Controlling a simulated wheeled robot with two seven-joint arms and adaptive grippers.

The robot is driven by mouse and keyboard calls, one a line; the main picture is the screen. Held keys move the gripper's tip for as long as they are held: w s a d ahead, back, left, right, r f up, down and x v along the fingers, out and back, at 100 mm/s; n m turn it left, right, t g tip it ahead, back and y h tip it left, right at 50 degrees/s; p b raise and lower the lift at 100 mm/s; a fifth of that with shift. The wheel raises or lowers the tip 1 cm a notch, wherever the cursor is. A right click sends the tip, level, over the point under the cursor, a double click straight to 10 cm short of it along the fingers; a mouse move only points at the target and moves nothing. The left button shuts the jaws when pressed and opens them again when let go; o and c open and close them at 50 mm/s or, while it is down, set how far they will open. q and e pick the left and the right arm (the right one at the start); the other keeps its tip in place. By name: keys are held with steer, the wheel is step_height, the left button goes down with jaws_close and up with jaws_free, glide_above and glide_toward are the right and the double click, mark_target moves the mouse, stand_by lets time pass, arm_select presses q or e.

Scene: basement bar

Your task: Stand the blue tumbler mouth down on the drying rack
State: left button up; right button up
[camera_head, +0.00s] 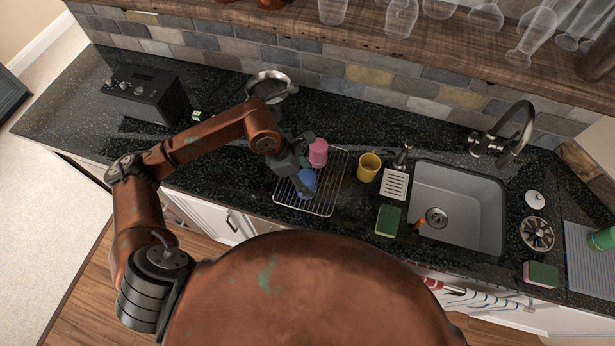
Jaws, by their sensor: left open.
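The blue tumbler (308,180) is on the wire drying rack (322,208), partly hidden by my left gripper. I cannot tell for sure whether its mouth faces down. My left gripper (302,185) is open and right at the tumbler, with its fingers reaching down over it. I cannot tell whether they touch it. My right gripper is out of view.
A pink tumbler (318,151) stands close behind the blue one. A yellow cup (369,167) stands right of the rack, before the sink (460,205). A green sponge (388,220) lies nearby. A black box (145,92) and metal strainer (268,85) stand farther left.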

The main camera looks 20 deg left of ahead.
arm_select(q)
steer(key=d+p+v, duration=0.1)
steer(key=p+v, duration=0.1)
steer(key=v, duration=1.6)
steer(key=shift+r+p, duration=0.3)
steer(key=shift+r, duration=0.25)
steer(key=shift+a+f, duration=0.1)
